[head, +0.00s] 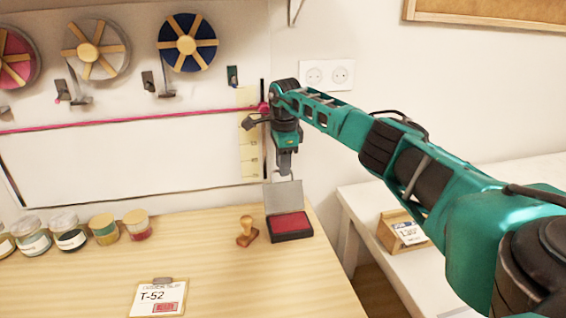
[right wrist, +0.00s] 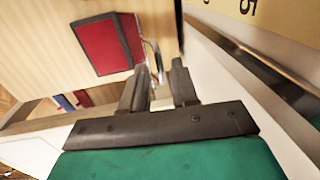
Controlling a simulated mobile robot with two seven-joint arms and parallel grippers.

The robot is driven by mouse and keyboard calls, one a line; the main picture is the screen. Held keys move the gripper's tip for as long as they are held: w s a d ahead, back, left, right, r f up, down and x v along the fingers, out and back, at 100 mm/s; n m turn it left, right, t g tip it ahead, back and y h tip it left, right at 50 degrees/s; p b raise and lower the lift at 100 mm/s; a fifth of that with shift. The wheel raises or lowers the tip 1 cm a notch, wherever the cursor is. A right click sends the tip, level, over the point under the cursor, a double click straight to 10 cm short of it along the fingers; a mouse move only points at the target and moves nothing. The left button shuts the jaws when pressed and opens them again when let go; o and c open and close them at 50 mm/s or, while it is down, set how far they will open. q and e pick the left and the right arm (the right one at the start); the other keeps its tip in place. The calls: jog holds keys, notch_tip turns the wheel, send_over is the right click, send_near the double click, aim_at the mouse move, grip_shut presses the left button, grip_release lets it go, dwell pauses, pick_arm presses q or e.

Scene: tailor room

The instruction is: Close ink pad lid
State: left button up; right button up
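The ink pad (head: 290,226) is a black tray with a red pad, near the right end of the wooden table. Its grey lid (head: 284,197) stands open, raised at the back of the tray. My right gripper (head: 285,173) points down just above the lid's top edge in the head view. In the right wrist view the red ink pad (right wrist: 105,45) lies beyond and left of my right gripper (right wrist: 160,72). The lid is hard to make out there. I cannot tell whether the gripper touches it. My left gripper is out of view.
A wooden stamp (head: 246,232) stands left of the pad. A T-52 card on a clipboard (head: 157,298) lies at the front. Several jars (head: 104,229) line the back left. The wall with a yellow measuring strip (head: 250,150) is close behind my right gripper. The table's middle is clear.

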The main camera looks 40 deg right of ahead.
grip_shut()
dwell(1.2)
